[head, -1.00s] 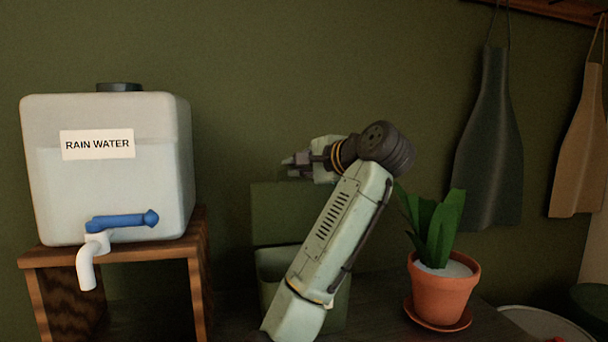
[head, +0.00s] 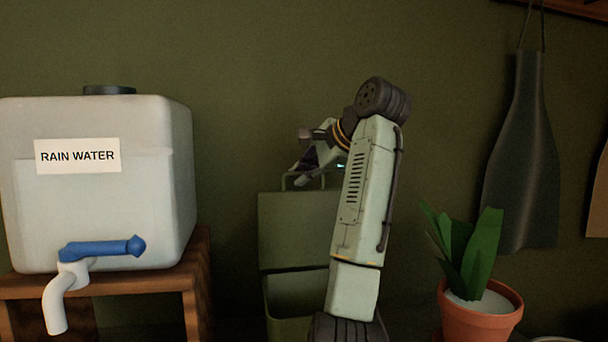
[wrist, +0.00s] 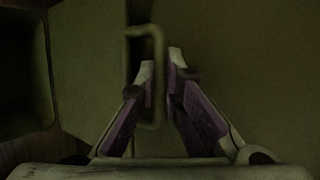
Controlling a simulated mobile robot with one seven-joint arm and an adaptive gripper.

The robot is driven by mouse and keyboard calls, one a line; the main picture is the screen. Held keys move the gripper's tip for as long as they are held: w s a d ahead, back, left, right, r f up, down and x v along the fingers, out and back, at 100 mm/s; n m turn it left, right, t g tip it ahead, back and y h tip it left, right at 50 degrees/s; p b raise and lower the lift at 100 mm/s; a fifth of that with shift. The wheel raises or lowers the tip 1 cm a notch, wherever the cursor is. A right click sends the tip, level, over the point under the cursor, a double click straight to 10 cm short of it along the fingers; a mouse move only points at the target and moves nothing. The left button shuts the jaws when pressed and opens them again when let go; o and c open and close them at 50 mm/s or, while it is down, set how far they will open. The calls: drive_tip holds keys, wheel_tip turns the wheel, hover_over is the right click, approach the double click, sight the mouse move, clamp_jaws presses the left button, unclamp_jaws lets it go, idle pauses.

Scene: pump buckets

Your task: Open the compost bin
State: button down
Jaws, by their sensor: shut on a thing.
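The compost bin (head: 292,326) is a green box, partly hidden behind my arm. Its lid (head: 292,220) stands upright at the back, and the bin's opening shows below it. A thin handle (head: 284,183) sits on the lid's top edge. My gripper (head: 303,172) is at this handle, angled down toward it. In the wrist view, the handle (wrist: 157,48) runs between the fingers of my gripper (wrist: 161,66), which is shut on it. The exact contact is dim there.
A rain water tank (head: 100,195) with a blue tap stands on a wooden stand (head: 195,290) at left. A potted plant (head: 478,315) stands right of my arm.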

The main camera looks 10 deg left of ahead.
drive_tip(key=c, duration=1.7)
unclamp_jaws()
drive_tip(key=v, duration=1.2)
